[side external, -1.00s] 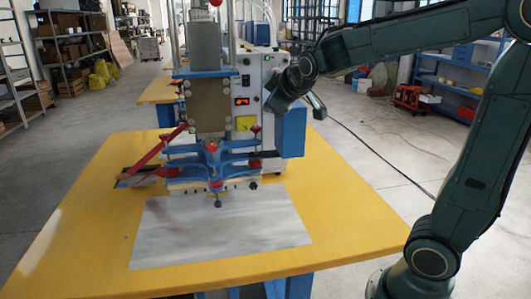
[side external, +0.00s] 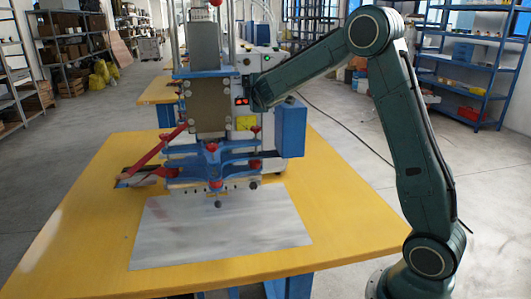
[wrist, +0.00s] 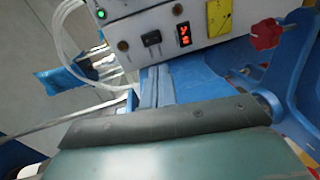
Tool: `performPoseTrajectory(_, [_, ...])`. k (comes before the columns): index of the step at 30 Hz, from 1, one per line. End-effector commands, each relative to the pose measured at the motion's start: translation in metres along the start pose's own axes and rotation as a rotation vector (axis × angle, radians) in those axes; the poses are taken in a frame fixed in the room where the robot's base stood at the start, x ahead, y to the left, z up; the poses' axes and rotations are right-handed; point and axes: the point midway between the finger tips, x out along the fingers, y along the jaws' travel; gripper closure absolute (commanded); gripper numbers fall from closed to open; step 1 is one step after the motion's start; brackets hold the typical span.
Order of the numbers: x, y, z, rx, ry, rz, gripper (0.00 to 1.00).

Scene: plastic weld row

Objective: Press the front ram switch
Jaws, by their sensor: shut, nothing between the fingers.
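The white control panel (side external: 256,61) of the welding machine faces the table. In the wrist view the panel has a small black switch (wrist: 151,38) left of a red-lit display (wrist: 183,35). No label tells me whether this is the front ram switch. My gripper (side external: 260,97) is shut and empty, close to the panel at about the display's height. I cannot tell whether it touches anything. In the wrist view its dark grey end (wrist: 165,124) lies below the panel, apart from the switch in the picture.
A green lamp (wrist: 101,14) and a yellow plate (wrist: 218,17) are also on the panel. Red knobs (wrist: 266,33) and blue machine frame parts stand close on the right. A blue box (side external: 291,130) sits beside the machine. The yellow table (side external: 340,215) is clear on its right side.

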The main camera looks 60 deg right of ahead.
Motion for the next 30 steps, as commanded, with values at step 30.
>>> performPoseTrajectory(30, [0.034, -0.002, 0.002, -0.052, -0.011, 0.033, 1.00])
